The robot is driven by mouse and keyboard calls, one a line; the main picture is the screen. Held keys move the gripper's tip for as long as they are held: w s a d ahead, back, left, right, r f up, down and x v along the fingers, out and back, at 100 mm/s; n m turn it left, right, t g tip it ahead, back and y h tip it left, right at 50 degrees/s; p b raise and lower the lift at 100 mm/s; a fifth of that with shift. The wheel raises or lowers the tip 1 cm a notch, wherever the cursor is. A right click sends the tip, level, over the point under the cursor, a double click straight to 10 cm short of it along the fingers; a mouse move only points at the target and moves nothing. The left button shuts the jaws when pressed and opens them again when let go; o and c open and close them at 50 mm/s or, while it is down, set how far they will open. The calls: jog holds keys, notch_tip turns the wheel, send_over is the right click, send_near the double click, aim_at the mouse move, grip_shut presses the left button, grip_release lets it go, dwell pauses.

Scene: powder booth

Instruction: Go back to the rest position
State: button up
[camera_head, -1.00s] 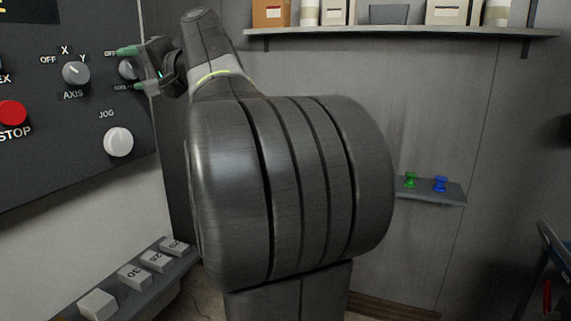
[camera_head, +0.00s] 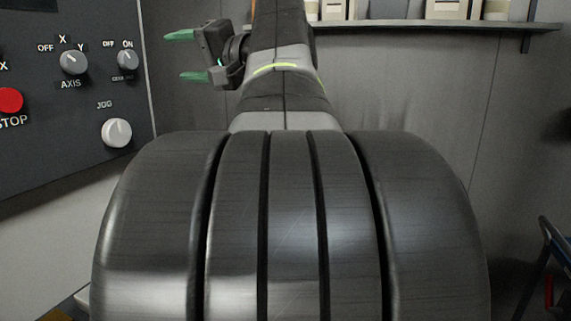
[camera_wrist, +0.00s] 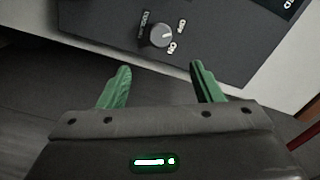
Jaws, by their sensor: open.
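My gripper (camera_head: 181,55) is open and empty in the head view, its two green fingers pointing left towards the control panel. It is apart from the panel, with a clear gap to the knobs. The wrist view shows the two green fingers (camera_wrist: 158,88) spread, with nothing between them. Beyond them is the OFF/ON knob (camera_wrist: 161,36) on the dark control panel (camera_wrist: 225,40). My arm fills the lower middle of the head view and hides what is behind it.
The panel also carries an AXIS knob (camera_head: 74,62), a JOG knob (camera_head: 116,133) and a red STOP button (camera_head: 10,100). A wall shelf (camera_head: 430,27) with boxes is at the upper right. A blue-framed object (camera_head: 552,250) stands at the right edge.

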aim_at(132, 62)
jog(key=p+x, duration=0.2)
jog(key=x, duration=1.1)
jog(key=shift+a+r, duration=0.1)
jog(key=shift+a, duration=0.2)
jog(key=shift+w+a+r+p, duration=0.15)
jog(key=shift+a+p, duration=0.1)
jog(key=shift+p, duration=0.25)
jog(key=shift+d+m+p, duration=0.2)
jog(key=shift+m+p, duration=0.7)
jog(key=shift+m, duration=0.1)
jog(key=m+p, duration=0.2)
jog(key=shift+a+p, duration=0.1)
jog(key=shift+p, duration=0.2)
jog(key=m+p, duration=0.4)
jog(key=p, duration=0.1)
jog(key=m+p, duration=0.4)
jog(key=p, duration=0.2)
jog(key=shift+m, duration=0.3)
jog(key=shift+f+m+p, duration=0.25)
jog(key=shift+m+p, duration=0.35)
jog(key=shift+f, duration=0.2)
